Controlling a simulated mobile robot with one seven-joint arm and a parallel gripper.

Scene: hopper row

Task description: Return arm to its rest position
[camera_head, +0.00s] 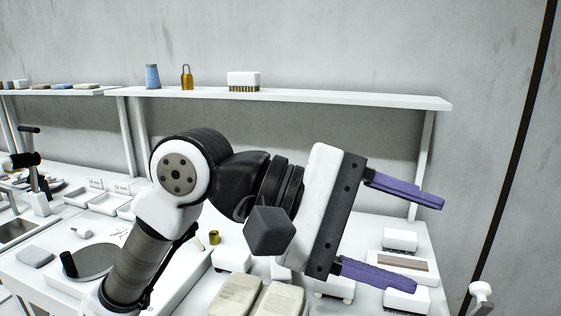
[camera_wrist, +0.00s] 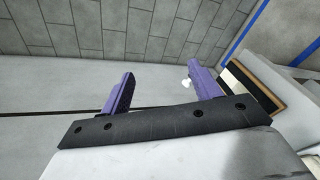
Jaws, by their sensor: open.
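My gripper (camera_head: 405,232) is raised above the white worktop in the head view, turned to the right. Its two purple fingers stand wide apart, with nothing between them. In the wrist view the same gripper (camera_wrist: 160,92) shows both fingers spread and empty, with a grey wall and floor tiles beyond. My arm reaches up from the lower left and hides part of the worktop behind it.
A white shelf (camera_head: 330,99) runs along the wall, holding a blue bottle (camera_head: 153,77), a brass padlock-shaped item (camera_head: 187,77) and a brush (camera_head: 243,81). White trays (camera_head: 102,202) lie left. Beige blocks (camera_head: 236,295) and white blocks (camera_head: 400,240) stand on the worktop.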

